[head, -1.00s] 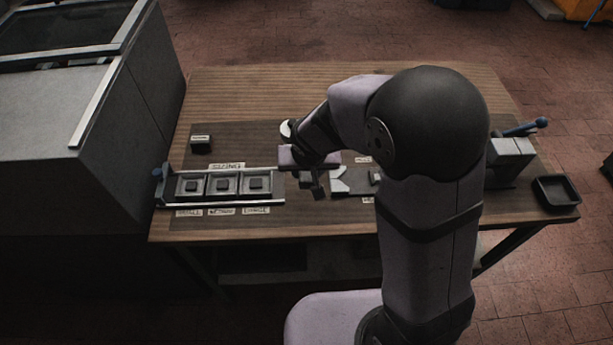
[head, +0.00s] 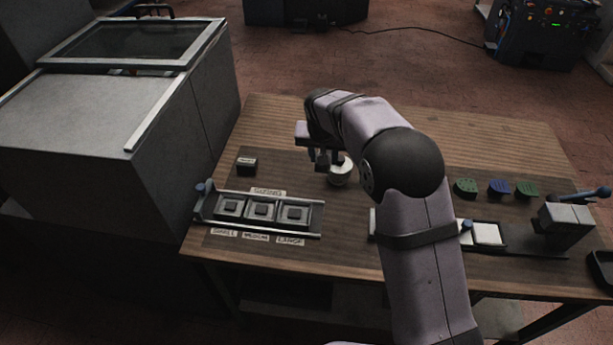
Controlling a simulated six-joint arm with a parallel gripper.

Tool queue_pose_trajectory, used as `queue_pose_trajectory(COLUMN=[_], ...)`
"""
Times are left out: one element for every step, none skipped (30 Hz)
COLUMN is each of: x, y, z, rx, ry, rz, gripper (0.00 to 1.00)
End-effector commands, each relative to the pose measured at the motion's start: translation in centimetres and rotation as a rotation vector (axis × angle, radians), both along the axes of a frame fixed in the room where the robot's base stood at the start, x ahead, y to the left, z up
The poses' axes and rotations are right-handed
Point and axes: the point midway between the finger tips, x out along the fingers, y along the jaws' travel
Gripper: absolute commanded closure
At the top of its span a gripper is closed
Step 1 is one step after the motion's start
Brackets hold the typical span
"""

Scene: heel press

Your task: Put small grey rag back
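I cannot make out a small grey rag in the head view; my arm hides part of the table. My gripper (head: 322,163) hangs over the back middle of the table, its dark fingers pointing down. It is just left of a white round pot (head: 340,175), and I cannot tell whether they touch. The fingers are too small and dark to show whether they are open or hold something.
A sizing rack (head: 262,212) with three square compartments stands at the front left. A small dark labelled block (head: 246,165) sits behind it. Green and blue pieces (head: 499,188) lie at right, near a grey press (head: 566,222) with a blue-handled lever. A large grey cabinet (head: 110,130) stands left.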

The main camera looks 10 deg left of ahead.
Motion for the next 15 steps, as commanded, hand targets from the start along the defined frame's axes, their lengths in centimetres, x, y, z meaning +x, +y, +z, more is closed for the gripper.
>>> queue_pose_trajectory(x=[0.8,1.1,1.6,2.0,2.3,2.7,3.0,3.2,3.5,3.7,3.8,4.0,4.1,4.2,4.3], y=[0.7,1.1,1.5,1.9,2.3,2.7,3.0,3.3,3.7,3.9,4.2,4.5,4.7,4.9,5.0], z=[-0.1,-0.2,-0.1,-0.1,0.0,0.0,0.0,0.0,0.0,0.1,0.1,0.1,0.2,0.2,0.2], rx=[0.001,0.001,0.002,0.000,0.001,0.001,-0.001,0.000,-0.001,0.000,0.000,0.000,0.000,0.000,0.000], ry=[-0.002,-0.001,-0.002,-0.001,-0.002,-0.002,-0.002,-0.003,-0.002,-0.003,-0.003,-0.002,-0.003,-0.003,-0.002], rz=[0.002,0.002,0.004,0.004,0.006,0.008,0.009,0.011,0.013,0.014,0.016,0.017,0.020,0.021,0.022], gripper=[0.86,0.86,0.86,0.86,0.86,0.86,0.86,0.86,0.86,0.86,0.86,0.86,0.86,0.86,0.86])
